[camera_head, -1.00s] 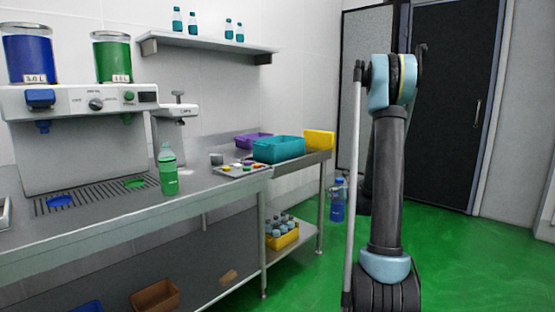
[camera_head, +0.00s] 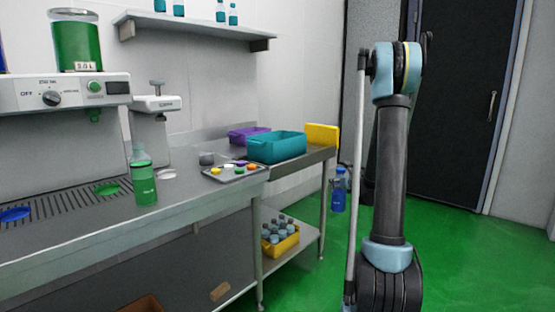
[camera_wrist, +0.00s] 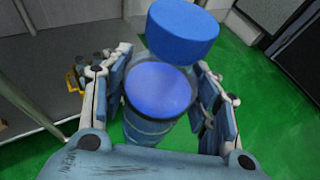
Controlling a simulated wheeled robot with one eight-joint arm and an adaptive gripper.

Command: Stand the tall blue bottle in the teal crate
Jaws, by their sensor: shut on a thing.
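The tall blue bottle (camera_head: 338,192) hangs upright beside my arm in the head view, over the green floor and right of the bench end. In the wrist view its blue cap (camera_wrist: 183,35) and blue contents show from above. My gripper (camera_wrist: 160,78) is shut on the bottle, with a finger on each side of its body; in the head view my arm mostly hides the gripper. The teal crate (camera_head: 285,149) sits on the right end of the bench, left of the bottle and apart from it. Its inside is mostly hidden.
A purple crate (camera_head: 240,134) is behind the teal one, and a yellow panel-like object (camera_head: 322,137) stands at its right. A tray of coloured caps (camera_head: 219,176) and a green bottle (camera_head: 144,184) are on the bench. A yellow crate (camera_head: 286,245) of bottles is below.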

